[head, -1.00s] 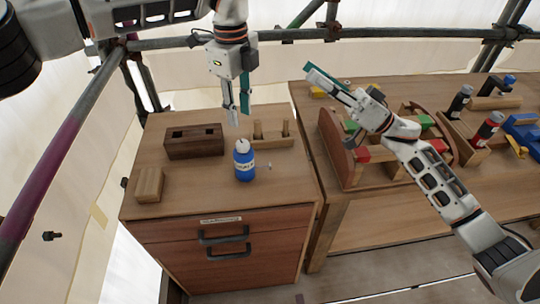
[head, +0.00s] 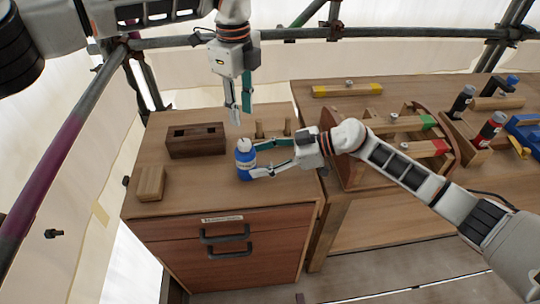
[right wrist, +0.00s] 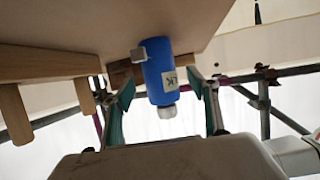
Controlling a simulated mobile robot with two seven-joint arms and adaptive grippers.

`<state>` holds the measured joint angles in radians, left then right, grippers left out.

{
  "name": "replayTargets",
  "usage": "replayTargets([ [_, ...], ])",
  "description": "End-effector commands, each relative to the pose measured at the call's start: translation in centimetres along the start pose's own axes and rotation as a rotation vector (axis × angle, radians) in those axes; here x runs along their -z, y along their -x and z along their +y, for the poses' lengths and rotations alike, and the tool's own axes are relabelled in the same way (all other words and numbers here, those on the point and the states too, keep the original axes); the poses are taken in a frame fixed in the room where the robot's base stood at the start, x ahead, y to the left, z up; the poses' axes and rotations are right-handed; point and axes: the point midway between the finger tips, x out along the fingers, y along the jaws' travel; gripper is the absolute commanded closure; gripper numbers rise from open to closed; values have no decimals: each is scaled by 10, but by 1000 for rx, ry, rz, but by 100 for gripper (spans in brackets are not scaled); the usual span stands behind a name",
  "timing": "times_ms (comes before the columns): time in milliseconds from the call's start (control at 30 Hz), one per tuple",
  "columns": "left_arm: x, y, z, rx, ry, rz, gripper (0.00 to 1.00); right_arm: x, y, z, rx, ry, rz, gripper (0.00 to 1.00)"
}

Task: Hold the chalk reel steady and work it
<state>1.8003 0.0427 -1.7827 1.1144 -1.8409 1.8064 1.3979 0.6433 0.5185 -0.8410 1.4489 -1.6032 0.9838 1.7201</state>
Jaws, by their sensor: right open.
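The chalk reel (head: 244,163) is a blue upright cylinder with a white label and a pale top, standing on the small cabinet. My right gripper (head: 252,161) is open and reaches in from the right at the reel, one finger on its far side and one on its near side. In the right wrist view the reel (right wrist: 160,78) shows between the two spread fingers, with gaps on both sides and a small grey block on its side. My left gripper (head: 241,115) is open and empty, pointing down above and behind the reel.
A dark wooden block with slots (head: 195,141) and a small light block (head: 150,183) stand left of the reel. A pegged wooden rack (head: 272,133) stands behind it. The right bench (head: 310,100) holds a wooden tote and bottles.

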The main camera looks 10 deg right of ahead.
Motion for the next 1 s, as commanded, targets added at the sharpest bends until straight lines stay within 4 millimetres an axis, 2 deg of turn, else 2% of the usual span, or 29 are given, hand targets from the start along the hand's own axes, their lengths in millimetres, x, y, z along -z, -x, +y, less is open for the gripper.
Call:
replayTargets([
  [100,0,0,0,0,0,0,72,1,-19,0,1,-2,3,41],
  [300,0,0,0,0,0,0,72,1,-41,0,0,-1,3,41],
  [700,0,0,0,0,0,0,72,1,-48,0,-1,-1,2,41],
  [733,0,0,0,0,0,0,72,1,-48,0,-1,-1,2,46],
  [800,0,0,0,0,0,0,72,1,-48,0,-1,-1,2,64],
  [900,0,0,0,0,0,0,72,1,-48,0,-1,-1,2,86],
  [1000,0,0,0,0,0,0,72,1,-48,0,-1,-1,2,86],
])
